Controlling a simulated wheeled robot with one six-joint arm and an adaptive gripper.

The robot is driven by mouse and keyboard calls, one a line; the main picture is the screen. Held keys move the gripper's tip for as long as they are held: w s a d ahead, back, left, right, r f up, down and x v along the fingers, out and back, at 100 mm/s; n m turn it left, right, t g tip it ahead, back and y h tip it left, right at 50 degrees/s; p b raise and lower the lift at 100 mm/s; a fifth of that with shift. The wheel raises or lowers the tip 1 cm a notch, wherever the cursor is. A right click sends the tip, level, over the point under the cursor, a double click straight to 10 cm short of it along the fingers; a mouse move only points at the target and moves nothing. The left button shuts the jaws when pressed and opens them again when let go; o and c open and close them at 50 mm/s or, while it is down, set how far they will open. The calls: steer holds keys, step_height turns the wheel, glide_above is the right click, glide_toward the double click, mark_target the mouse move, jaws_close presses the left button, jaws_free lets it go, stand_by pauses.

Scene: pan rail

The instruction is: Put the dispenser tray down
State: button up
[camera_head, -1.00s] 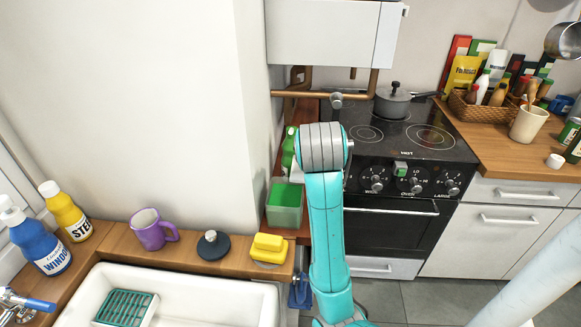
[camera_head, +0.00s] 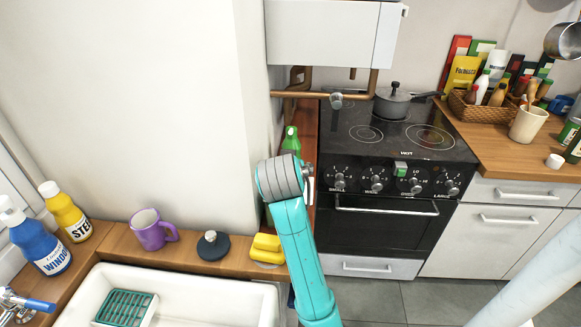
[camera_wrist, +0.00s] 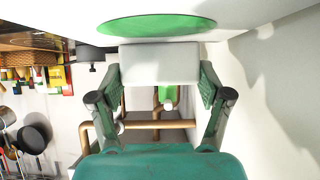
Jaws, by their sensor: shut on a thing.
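In the wrist view, my gripper (camera_wrist: 161,78) is shut on a pale grey-white block, which I take to be the dispenser tray (camera_wrist: 160,62). One finger is on each side of it. A flat green round shape (camera_wrist: 155,25) shows just beyond the block; I cannot tell whether it is part of the tray. In the head view my teal arm and grey wrist joint hide the gripper and the tray, in front of the narrow wooden counter (camera_head: 308,127) left of the cooker. What lies under the tray cannot be seen.
A green bottle (camera_head: 291,140) stands on the narrow counter, close behind my wrist. Copper pipes (camera_head: 320,94) run above it, and the white wall (camera_head: 215,110) is close on the left. The cooker (camera_head: 390,190) is at right; a yellow sponge (camera_head: 266,249) lies by the sink.

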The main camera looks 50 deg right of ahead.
steer(key=shift+w+f, duration=0.1)
steer(key=shift+f, duration=0.2)
steer(key=o, duration=1.2)
steer(key=shift+o, duration=0.2)
steer(key=shift+r, duration=0.1)
steer(key=shift+a+r, duration=0.15)
steer(key=shift+r, duration=0.1)
steer(key=v, duration=1.1)
steer(key=shift+s+a+r, duration=0.15)
steer(key=shift+s+a, duration=0.1)
steer(key=shift+s, duration=0.05)
